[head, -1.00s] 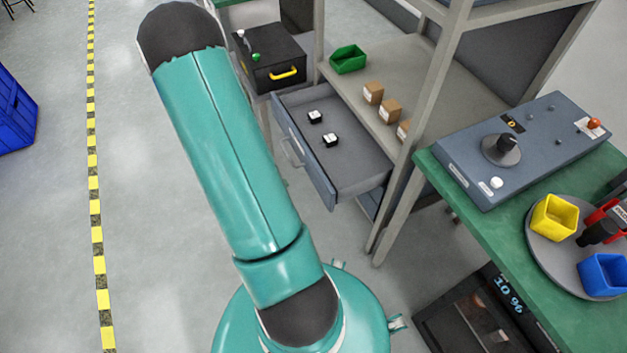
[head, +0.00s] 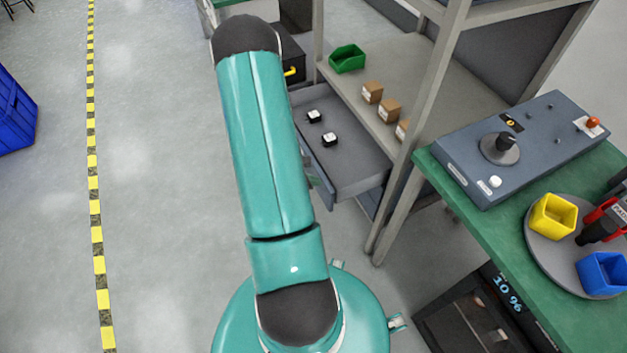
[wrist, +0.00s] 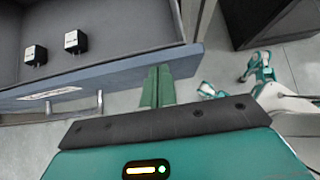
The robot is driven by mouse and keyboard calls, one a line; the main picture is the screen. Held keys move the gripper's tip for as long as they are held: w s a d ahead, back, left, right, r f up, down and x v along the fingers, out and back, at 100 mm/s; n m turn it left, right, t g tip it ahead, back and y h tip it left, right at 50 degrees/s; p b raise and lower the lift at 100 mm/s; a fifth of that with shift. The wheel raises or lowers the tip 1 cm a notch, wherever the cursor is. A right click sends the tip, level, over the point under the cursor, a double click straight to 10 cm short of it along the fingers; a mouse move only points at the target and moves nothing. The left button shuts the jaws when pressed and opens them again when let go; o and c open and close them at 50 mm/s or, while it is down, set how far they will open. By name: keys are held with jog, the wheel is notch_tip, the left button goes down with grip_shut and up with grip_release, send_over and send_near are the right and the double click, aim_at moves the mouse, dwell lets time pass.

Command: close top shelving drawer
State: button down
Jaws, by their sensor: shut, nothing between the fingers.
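The top shelving drawer (head: 352,155) is pulled out from the rack, with its grey interior showing. Two small black-and-white blocks (head: 330,139) lie inside it. My arm covers most of its front in the head view. In the wrist view the blue drawer front (wrist: 110,76) runs across the left half, with its handle (wrist: 99,102) and a label on the outer face. My gripper (wrist: 157,72) is shut and empty, with its green fingers together at the right end of the drawer front. I cannot tell whether they touch it.
The shelf above the drawer holds a green bin (head: 348,58) and small brown boxes (head: 389,110). A rack post (head: 425,110) stands right of the drawer. A green bench (head: 480,235) carries a control box (head: 530,140).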

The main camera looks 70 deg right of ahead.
jog(key=shift+d, duration=0.1)
jog(key=s+d, duration=1.6)
jog(key=shift+s+r, duration=0.15)
jog(key=shift+s, duration=0.05)
jog(key=w+a+r, duration=0.6)
jog(key=w+a, duration=0.2)
jog(key=shift+w+a+r, duration=0.2)
jog(key=shift+w+r, duration=0.05)
jog(key=shift+w, duration=0.15)
dwell(0.3)
